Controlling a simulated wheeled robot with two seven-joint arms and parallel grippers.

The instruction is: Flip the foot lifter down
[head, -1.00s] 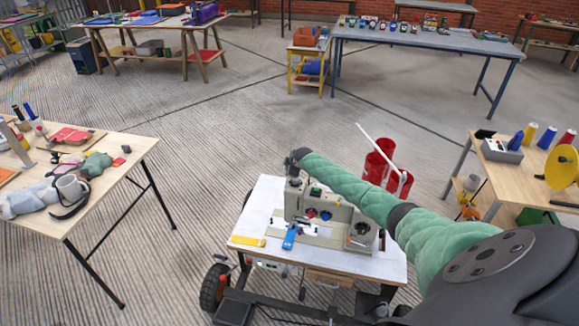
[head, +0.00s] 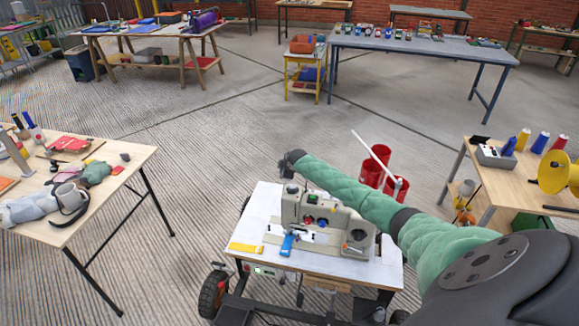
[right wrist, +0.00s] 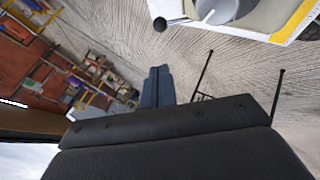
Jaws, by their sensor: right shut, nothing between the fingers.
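The beige sewing machine (head: 358,228) stands on a small white table (head: 386,274) in front of me, with red, green and dark knobs on its face. A blue block-like piece (head: 289,243) is at its front left. The foot lifter is too small to make out or is hidden. My right arm reaches in from the right, above and behind the machine. My right gripper (head: 289,162) is above the machine's left end, apart from it. In the right wrist view its fingers (right wrist: 158,86) are together with nothing between them. My left gripper is not in view.
Red cylinders (head: 375,166) with a white rod stand behind the machine. A yellow strip (head: 246,247) lies on the white table. A cluttered wooden table (head: 125,150) is at left, another (head: 505,178) at right. Open floor lies between them and the far tables.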

